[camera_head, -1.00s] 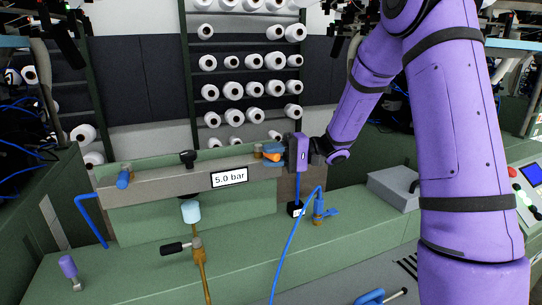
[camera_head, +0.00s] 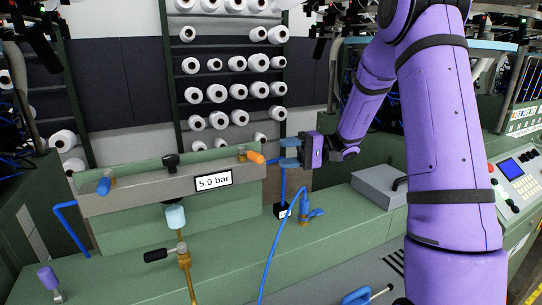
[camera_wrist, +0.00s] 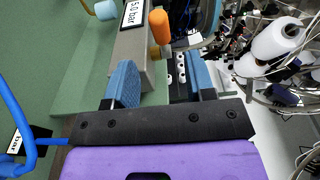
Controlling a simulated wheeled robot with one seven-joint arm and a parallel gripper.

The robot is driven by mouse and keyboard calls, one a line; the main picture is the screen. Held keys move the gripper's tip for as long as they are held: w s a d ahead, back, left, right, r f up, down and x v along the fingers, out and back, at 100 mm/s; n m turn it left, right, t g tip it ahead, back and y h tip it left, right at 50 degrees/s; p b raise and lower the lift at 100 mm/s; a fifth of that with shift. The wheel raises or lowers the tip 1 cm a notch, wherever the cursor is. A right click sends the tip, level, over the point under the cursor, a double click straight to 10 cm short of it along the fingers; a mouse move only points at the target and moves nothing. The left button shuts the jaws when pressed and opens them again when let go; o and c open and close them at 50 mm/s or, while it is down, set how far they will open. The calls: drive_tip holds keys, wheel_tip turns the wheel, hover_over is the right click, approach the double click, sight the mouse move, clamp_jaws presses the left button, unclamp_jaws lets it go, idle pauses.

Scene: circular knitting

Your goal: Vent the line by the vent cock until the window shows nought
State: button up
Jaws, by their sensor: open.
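The window (camera_head: 213,181) on the grey manifold bar reads 5.0 bar. An orange-handled cock (camera_head: 256,157) sits at the bar's right end and a blue-handled cock (camera_head: 104,186) at its left end. I cannot tell from labels which is the vent cock. My gripper (camera_head: 285,153) is open and empty, just right of the orange handle and apart from it. In the wrist view, the orange handle (camera_wrist: 159,27) lies ahead, between the lines of the blue finger pads (camera_wrist: 162,80). The window (camera_wrist: 133,14) shows there partly cut off.
A black-handled valve (camera_head: 157,255) on a brass pipe and a blue tap (camera_head: 306,210) with a blue hose stand in front on the green bench. A grey box (camera_head: 378,187) sits to the right. White yarn cones fill the rack behind.

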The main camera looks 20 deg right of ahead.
drive_tip(key=shift+s+d, duration=0.15)
drive_tip(key=shift+d, duration=0.8)
drive_tip(key=shift+c, duration=0.3)
